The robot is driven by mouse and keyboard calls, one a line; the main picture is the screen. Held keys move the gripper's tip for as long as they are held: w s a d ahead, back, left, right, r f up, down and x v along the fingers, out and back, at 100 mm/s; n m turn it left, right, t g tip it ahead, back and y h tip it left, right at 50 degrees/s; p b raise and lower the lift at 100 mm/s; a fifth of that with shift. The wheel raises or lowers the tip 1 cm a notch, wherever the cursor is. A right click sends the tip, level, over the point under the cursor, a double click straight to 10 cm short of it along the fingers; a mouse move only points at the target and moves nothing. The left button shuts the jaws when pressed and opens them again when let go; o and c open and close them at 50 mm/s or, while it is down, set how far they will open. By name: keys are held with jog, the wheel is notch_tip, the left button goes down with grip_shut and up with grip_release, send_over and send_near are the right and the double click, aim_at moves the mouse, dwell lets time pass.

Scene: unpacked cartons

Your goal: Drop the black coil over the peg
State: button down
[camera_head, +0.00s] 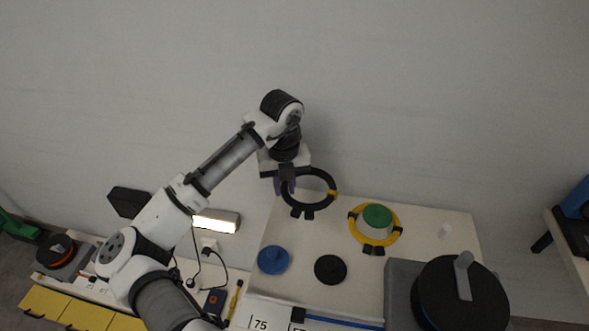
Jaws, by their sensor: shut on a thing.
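My gripper (286,184) is shut on the left side of the black coil (308,212), a ring with a small yellow mark at its right and dark tabs at its near edge. It holds the coil above the far left part of the pale table. A pale peg with a green top (377,216) stands to the right and nearer, with a yellow coil (356,234) around its lower part. The black coil is apart from this peg. The grip contact is partly hidden.
A blue disc (273,260) and a black disc (330,269) lie on the table (425,235), left of the peg. A small white piece (445,231) is at right.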

jog(key=b, duration=0.4)
send_over(285, 220)
jog(key=shift+f, duration=2.3)
jog(key=shift+f+b, duration=1.5)
jog(key=shift+f, duration=1.1)
jog(key=shift+f, duration=0.1)
jog(key=c, duration=1.2)
grip_release()
notch_tip(285, 220, up, 14)
